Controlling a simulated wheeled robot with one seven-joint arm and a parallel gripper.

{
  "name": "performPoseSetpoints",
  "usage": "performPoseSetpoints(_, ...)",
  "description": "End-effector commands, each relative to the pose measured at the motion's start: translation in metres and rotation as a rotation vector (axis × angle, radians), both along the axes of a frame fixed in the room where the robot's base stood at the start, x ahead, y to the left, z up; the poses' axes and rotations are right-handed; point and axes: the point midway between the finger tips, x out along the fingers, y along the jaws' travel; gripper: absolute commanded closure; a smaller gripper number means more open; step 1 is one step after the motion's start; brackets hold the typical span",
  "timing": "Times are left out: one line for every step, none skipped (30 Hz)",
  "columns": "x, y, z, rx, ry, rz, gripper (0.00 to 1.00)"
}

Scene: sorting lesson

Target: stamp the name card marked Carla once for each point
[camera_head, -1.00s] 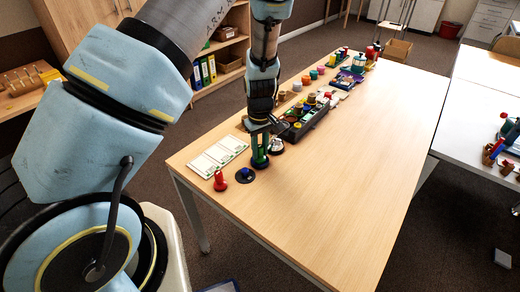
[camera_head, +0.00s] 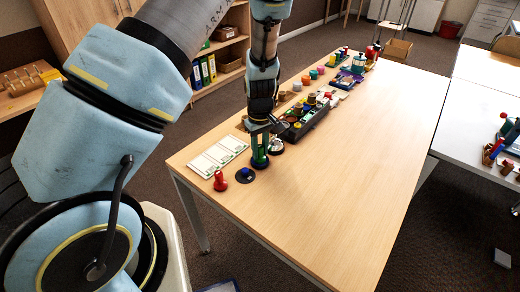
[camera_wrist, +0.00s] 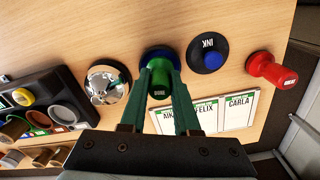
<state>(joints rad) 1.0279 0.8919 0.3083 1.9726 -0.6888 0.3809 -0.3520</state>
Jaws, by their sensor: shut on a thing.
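My gripper (camera_wrist: 160,83) is shut on the green stamp (camera_wrist: 158,92), with one finger on each side of its handle. In the head view my gripper (camera_head: 259,146) points down and the green stamp (camera_head: 260,160) stands upright on a dark round base at the table. The card marked Carla (camera_wrist: 238,113) lies flat at the right end of the row of cards in the wrist view; in the head view it is the nearest card (camera_head: 203,166). The Felix card (camera_wrist: 204,121) lies beside it, and another card is partly hidden by a finger. Marks on the cards cannot be made out.
A round ink pad (camera_wrist: 210,52) with a blue middle and a red stamp (camera_wrist: 272,70) lie right of my gripper in the wrist view. The table's right side (camera_head: 350,180) is clear.

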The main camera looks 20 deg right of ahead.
Motion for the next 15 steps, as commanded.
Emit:
performPoseSetpoints(0.000,0.001,0.002,0.002,0.001,0.000,1.00)
performPoseSetpoints(0.000,0.001,0.004,0.002,0.001,0.000,1.00)
performPoseSetpoints(0.000,0.001,0.007,0.002,0.001,0.000,1.00)
performPoseSetpoints(0.000,0.001,0.009,0.001,0.001,0.000,1.00)
performPoseSetpoints(0.000,0.001,0.012,0.001,0.001,0.000,1.00)
performPoseSetpoints(0.000,0.000,0.015,0.001,0.001,-0.001,1.00)
performPoseSetpoints(0.000,0.000,0.018,0.001,0.001,-0.001,1.00)
performPoseSetpoints(0.000,0.000,0.020,0.001,0.001,-0.001,1.00)
performPoseSetpoints(0.000,0.000,0.024,0.001,0.001,-0.001,1.00)
performPoseSetpoints(0.000,0.000,0.026,0.001,0.001,-0.001,1.00)
performPoseSetpoints(0.000,0.000,0.028,0.001,0.001,-0.001,1.00)
performPoseSetpoints(0.000,0.000,0.031,0.001,0.001,-0.001,1.00)
performPoseSetpoints(0.000,0.000,0.034,0.001,0.001,-0.001,1.00)
performPoseSetpoints(0.000,0.000,0.036,0.001,0.001,-0.001,1.00)
performPoseSetpoints(0.000,0.000,0.039,0.001,0.001,0.000,1.00)
